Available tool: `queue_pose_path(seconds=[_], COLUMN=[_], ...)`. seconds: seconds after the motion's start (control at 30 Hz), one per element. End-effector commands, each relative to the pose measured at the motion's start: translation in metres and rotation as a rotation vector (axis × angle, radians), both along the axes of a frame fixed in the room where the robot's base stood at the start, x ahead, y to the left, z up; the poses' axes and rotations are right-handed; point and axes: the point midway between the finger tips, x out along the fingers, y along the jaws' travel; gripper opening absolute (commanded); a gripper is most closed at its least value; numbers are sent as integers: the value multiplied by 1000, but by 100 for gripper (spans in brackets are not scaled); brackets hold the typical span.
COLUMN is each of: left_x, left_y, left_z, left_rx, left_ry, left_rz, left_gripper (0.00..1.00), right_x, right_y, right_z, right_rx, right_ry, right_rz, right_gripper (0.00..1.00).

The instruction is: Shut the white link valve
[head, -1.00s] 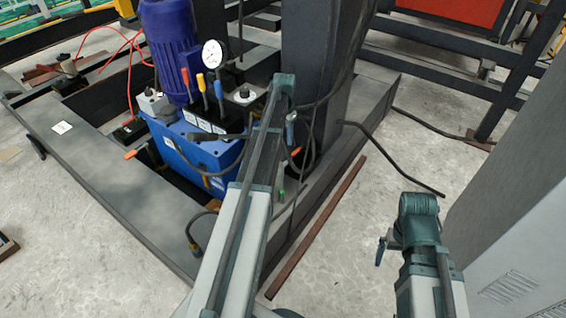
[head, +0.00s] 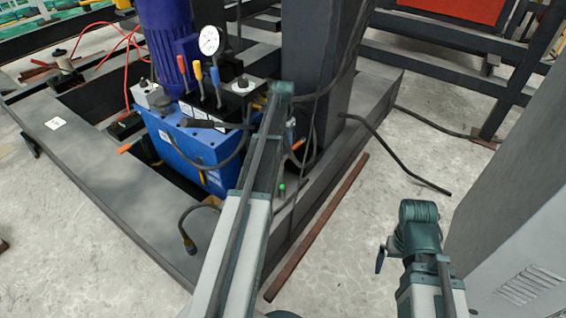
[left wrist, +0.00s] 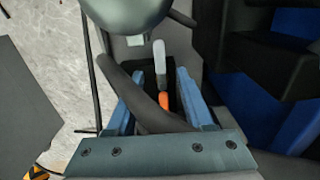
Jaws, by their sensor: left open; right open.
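In the left wrist view a white-tipped lever (left wrist: 159,56), which looks like the white link valve's handle, stands near the fingertips. An orange handle (left wrist: 164,100) shows just below it, between the fingers. My left gripper (left wrist: 162,82) is open around this spot; I cannot tell whether either finger touches a handle. In the head view the white lever is hidden behind my left forearm, as is most of that gripper. My right gripper (head: 380,259) is mostly hidden behind its arm. Only a small blue finger part shows, over the floor at the right, away from the valves.
A blue hydraulic unit (head: 190,145) carries a gauge (head: 209,41) and orange, yellow and blue levers (head: 214,80). A dark post (head: 315,75) stands right of it. Black hoses hang close to my left arm. A grey cabinet (head: 525,215) stands right of my right arm.

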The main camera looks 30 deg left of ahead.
Motion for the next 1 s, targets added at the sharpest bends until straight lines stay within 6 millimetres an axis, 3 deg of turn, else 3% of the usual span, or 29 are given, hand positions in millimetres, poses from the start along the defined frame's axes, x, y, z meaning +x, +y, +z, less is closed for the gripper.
queue_pose_path(seconds=[0.03,0.33,0.77,0.87,1.0], left_x=[0,0,0,0,0], left_y=[0,0,0,0,0], left_z=[-15,-53,-61,-61,-61], left_rx=[0,0,0,0,0], left_ry=[0,0,0,0,0], left_rz=[0,0,0,0,0], left_gripper=[52,52,52,40,15], right_x=[0,0,0,0,0], right_y=[0,0,0,0,0], right_z=[-15,-53,-61,-61,-61], right_rx=[1,1,1,0,1], right_ry=[0,-1,-1,-2,-1], right_rz=[-1,-11,-15,-14,-14], right_gripper=[100,100,100,100,100])
